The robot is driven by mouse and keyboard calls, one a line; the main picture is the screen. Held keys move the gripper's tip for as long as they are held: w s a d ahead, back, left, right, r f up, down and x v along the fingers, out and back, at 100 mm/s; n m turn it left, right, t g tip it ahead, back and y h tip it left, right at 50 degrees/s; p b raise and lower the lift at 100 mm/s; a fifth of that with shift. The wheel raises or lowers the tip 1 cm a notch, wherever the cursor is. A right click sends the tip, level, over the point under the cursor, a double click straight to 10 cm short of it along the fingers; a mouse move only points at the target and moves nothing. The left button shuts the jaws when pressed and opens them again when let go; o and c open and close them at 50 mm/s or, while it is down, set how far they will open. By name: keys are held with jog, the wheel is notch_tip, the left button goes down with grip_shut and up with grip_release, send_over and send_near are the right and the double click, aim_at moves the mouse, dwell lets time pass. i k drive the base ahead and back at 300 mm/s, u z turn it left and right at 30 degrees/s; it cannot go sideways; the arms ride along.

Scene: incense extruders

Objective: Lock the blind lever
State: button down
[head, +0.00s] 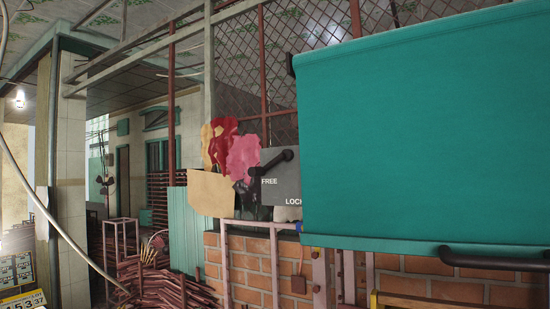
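The black blind lever (271,163) is on a grey plate (282,186) left of the blind. It slants from upper right down to lower left, its lower-left end just above the word FREE. The word LOCK is lower on the plate, partly cut off by the blind's edge. I cannot tell which end is the pivot. The teal blind (420,145) hangs down over the right side, with a dark bar handle (495,259) at its lower edge. My gripper does not show in the head view.
Red, yellow and pink crumpled sheets (243,158) and a tan sheet (211,193) are close left of the plate. A brick wall (250,265) with pink metal framing stands below. Reddish sticks (165,287) are piled at lower left. Wire mesh (285,70) is behind.

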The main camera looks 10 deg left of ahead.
aim_at(287, 156)
jog(key=z, duration=0.1)
jog(key=i, duration=1)
jog(key=u, duration=0.1)
